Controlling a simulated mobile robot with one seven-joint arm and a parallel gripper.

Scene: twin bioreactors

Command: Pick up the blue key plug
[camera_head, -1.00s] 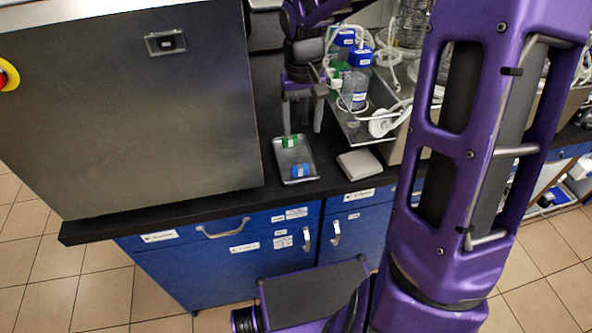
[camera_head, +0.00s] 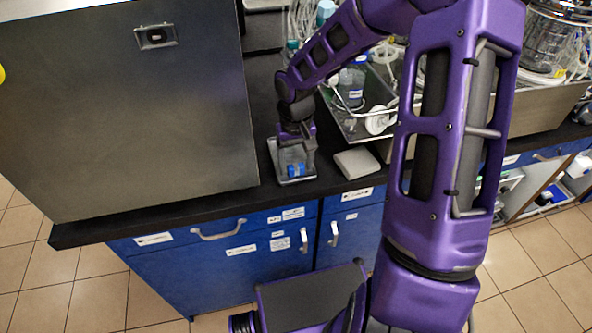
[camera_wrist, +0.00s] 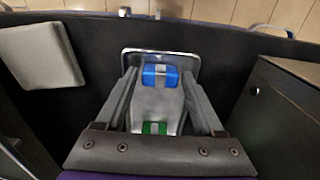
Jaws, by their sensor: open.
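The blue key plug (camera_head: 296,169) lies near the front end of a small metal tray (camera_head: 298,181) on the black bench. In the wrist view, the blue key plug (camera_wrist: 160,76) sits between the tips of my gripper (camera_wrist: 160,82), with a gap on each side. My gripper (camera_head: 297,158) is open and points down over the tray in the head view. A green plug (camera_wrist: 152,128) lies farther back in the same tray (camera_wrist: 140,51), partly hidden by my gripper's body. I cannot tell the exact height of the fingertips above the tray.
A flat grey block (camera_head: 357,162) lies right of the tray; it also shows in the wrist view (camera_wrist: 42,55). A large steel box (camera_head: 130,120) stands at the left. A metal tray with bottles and tubing (camera_head: 352,125) stands behind at the right.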

